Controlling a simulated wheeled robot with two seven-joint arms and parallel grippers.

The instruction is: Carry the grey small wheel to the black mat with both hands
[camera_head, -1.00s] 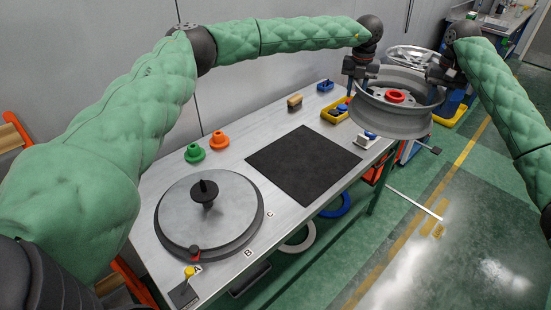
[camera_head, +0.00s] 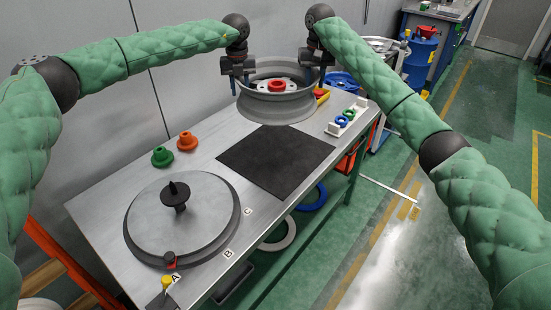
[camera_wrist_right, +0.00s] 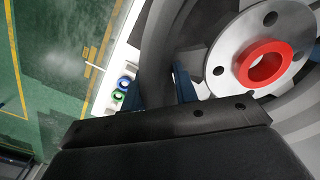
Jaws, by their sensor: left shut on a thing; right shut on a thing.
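The grey small wheel (camera_head: 275,107) hangs level between my two grippers, above the far edge of the black mat (camera_head: 272,165) in the head view. A red ring (camera_head: 278,86) sits at its hub; it also shows in the right wrist view (camera_wrist_right: 264,64). My left gripper (camera_head: 236,80) is shut on the wheel's left rim. My right gripper (camera_head: 318,72) is shut on its right rim, and the wheel's grey wall (camera_wrist_right: 165,45) fills much of the right wrist view. The mat lies flat and bare on the table.
A round grey plate with a black spindle (camera_head: 176,195) stands on the table's near left. Green (camera_head: 162,156) and orange (camera_head: 187,141) flanged pieces stand beside it. A white holder with rings (camera_head: 345,118) stands right of the mat.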

